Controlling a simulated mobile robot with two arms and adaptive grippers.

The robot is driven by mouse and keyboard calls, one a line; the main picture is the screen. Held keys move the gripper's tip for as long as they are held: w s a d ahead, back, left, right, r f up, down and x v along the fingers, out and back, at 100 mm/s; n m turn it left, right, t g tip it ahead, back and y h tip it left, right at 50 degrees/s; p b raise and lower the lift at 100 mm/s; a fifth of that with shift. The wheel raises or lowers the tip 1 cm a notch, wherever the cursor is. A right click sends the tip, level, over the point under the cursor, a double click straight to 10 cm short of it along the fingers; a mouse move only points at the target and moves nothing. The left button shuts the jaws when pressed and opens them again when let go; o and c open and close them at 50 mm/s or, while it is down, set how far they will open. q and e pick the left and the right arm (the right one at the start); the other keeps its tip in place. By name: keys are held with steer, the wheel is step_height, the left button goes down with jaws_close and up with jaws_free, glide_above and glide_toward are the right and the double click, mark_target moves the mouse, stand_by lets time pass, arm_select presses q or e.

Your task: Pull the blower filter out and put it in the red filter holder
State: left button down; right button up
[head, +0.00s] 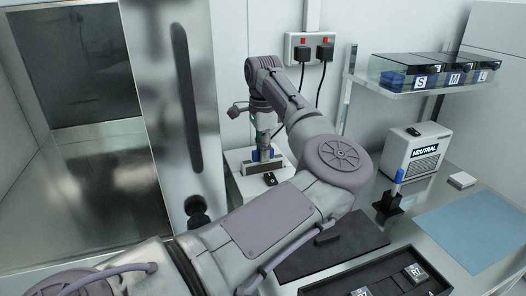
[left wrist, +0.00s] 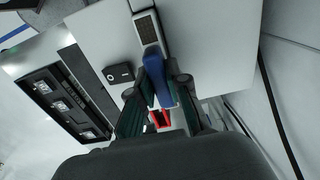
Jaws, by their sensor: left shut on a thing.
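My left gripper (head: 262,146) reaches down at the white unit behind my arm. It is shut on a blue part (left wrist: 157,72), which I take to be the blower filter's grip; this part also shows small in the head view (head: 255,156). A grey-framed dark mesh piece (left wrist: 147,29) adjoins the blue part; I cannot tell how far it sits in the unit. A red piece (left wrist: 160,118), probably the filter holder, shows between and beyond the fingers in the left wrist view and is mostly hidden. My right gripper is not in view.
A wall socket (head: 309,48) with two plugs and hanging cables is close behind my arm. A box marked NEUTRAL (head: 413,153) and a blue mat (head: 473,233) are at the right.

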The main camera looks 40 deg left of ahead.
arm_select(q)
steer(key=shift+r, duration=0.15)
steer(key=shift+r+p, duration=2.8)
steer(key=shift+r, duration=1.3)
